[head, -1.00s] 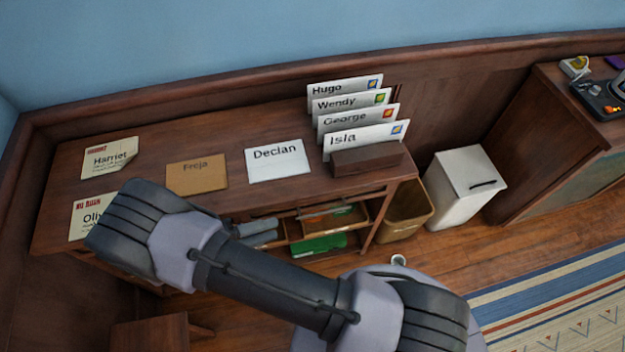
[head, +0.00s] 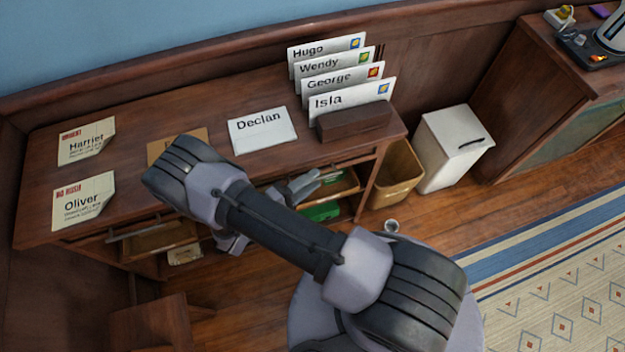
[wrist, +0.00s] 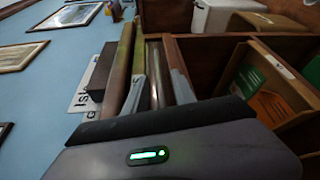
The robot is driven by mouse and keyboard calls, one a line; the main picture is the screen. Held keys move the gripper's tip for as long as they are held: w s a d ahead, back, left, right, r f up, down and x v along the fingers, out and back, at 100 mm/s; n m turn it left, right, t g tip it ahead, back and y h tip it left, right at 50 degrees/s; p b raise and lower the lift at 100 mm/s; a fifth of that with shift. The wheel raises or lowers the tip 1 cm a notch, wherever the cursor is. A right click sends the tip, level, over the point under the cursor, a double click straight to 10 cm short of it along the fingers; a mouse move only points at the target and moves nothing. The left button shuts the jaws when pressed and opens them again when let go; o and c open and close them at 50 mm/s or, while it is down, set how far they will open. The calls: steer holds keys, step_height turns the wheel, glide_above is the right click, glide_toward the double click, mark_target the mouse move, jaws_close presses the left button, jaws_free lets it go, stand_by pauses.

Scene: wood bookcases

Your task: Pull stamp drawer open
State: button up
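The wooden desk (head: 215,160) has drawers under its top. An open wooden drawer (head: 340,188) shows at its right end, beside my gripper. Another open drawer (head: 160,240) shows at the left end. I cannot tell which is the stamp drawer, as no stamps are clear. My gripper (head: 308,184) is at the desk's front edge, left of the right-hand drawer, with its fingers apart. In the wrist view my gripper (wrist: 157,88) straddles long parallel bars and wooden edges; contact is unclear. My arm hides the middle of the desk front.
Envelopes stand in a wooden rack (head: 352,120), and a Declan envelope (head: 262,130) lies on the desk. A waste bin (head: 395,177) and a white cabinet (head: 452,150) stand to the right. A stool (head: 150,325) is at front left.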

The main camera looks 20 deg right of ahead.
steer(key=shift+w+d, duration=0.15)
steer(key=shift+d, duration=0.2)
jaws_close()
stand_by(1.2)
